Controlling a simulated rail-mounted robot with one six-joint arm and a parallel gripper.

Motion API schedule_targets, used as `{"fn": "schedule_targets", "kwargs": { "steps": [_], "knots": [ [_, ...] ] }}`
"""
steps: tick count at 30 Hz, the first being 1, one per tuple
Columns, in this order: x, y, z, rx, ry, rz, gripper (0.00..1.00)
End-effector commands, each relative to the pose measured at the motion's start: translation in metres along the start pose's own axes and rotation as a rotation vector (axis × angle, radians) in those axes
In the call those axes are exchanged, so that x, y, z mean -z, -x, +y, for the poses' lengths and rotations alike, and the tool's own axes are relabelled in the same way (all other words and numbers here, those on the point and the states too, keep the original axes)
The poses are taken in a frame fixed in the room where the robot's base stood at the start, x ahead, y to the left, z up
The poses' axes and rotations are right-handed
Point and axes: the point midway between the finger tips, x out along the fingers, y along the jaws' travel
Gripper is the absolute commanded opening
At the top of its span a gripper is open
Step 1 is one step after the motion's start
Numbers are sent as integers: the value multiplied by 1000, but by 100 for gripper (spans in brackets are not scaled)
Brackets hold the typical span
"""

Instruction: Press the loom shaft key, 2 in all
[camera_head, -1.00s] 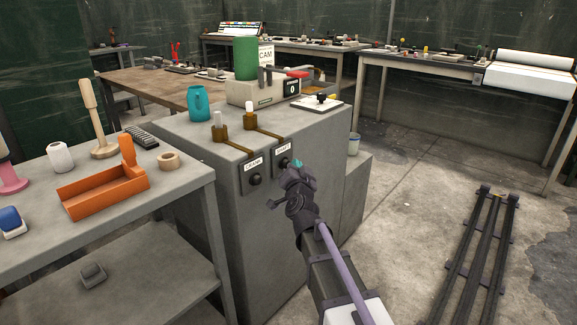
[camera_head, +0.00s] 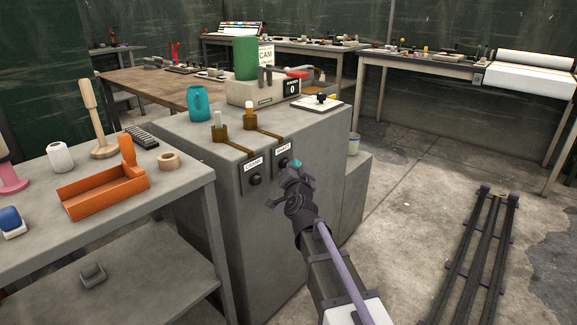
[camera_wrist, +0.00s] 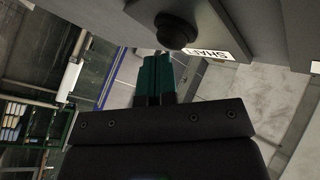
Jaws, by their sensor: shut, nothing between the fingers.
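The loom shaft key is a black round button on the cabinet front (camera_head: 283,164), beside a SHAFT label (camera_head: 283,148). In the wrist view the shaft key (camera_wrist: 174,30) shows near the top, with its label upside down beside it. My gripper (camera_head: 297,164) is just right of the key in the head view, partly close against the panel. In the wrist view its teal fingers (camera_wrist: 155,70) are together and empty, with their tips just below the key. I cannot tell whether they touch it. The CRANK key (camera_head: 255,180) is left of it.
Two lamps (camera_head: 249,114) on brown brackets stand on the cabinet top. A counter box (camera_head: 291,87) seems to read 0. An orange tool tray (camera_head: 105,190) sits on the left bench.

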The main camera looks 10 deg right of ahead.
Motion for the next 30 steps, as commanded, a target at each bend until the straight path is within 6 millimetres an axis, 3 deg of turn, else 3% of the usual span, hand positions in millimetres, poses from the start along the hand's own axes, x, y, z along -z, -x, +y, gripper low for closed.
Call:
{"fn": "schedule_targets", "kwargs": {
  "steps": [17, 30],
  "knots": [
    [8, 11, 8, 0, 0, 0, 0],
    [29, 41, 28, 0, 1, 1, 0]
  ]
}}
